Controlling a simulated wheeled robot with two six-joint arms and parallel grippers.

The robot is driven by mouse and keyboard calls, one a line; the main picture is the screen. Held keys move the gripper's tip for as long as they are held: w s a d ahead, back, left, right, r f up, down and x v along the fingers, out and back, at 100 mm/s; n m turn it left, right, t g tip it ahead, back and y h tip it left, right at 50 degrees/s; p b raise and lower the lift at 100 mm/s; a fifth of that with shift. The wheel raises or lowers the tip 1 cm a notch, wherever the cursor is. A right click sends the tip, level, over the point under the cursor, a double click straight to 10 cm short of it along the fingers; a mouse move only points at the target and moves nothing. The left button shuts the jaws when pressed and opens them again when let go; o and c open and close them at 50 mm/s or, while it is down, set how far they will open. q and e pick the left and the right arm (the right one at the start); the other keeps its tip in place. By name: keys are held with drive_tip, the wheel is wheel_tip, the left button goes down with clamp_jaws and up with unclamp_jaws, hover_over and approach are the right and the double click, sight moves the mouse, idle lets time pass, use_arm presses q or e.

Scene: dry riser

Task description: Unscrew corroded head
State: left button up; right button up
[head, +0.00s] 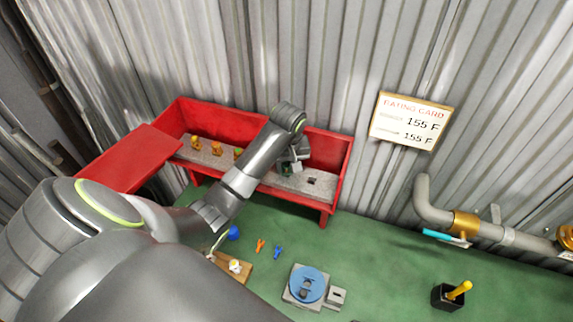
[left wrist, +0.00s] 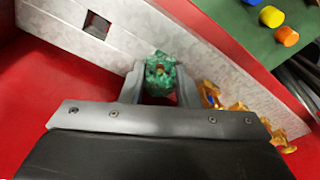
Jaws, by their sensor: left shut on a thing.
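The corroded head (head: 287,171) is a rough green piece at a grey strip (head: 293,182) inside a red open box (head: 342,165). My left gripper (head: 293,160) reaches down into this box. In the left wrist view the corroded head (left wrist: 160,72) sits between the two fingers of my left gripper (left wrist: 160,85), which are shut on it. I cannot tell whether it is seated in the strip or just clear of it. A dark square hole (left wrist: 97,25) lies in the strip beside it. My right gripper is not in view.
Several brass heads (head: 216,148) stand along the strip to the left. The red lid (head: 130,160) is at the box's left. A blue round fixture (head: 306,284), a black cup (head: 447,297) and a pipe (head: 428,205) are on the green surface's side.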

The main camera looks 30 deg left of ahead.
use_arm(q)
drive_tip(key=n, duration=0.5)
drive_tip(key=shift+r+n+g, duration=0.1)
drive_tip(key=shift+n+g, duration=0.3)
drive_tip(key=shift+y, duration=0.3)
drive_tip(key=n, duration=0.5)
drive_tip(key=shift+n+g, duration=0.4)
drive_tip(key=o, duration=1.1)
drive_tip(key=shift+c, duration=0.2)
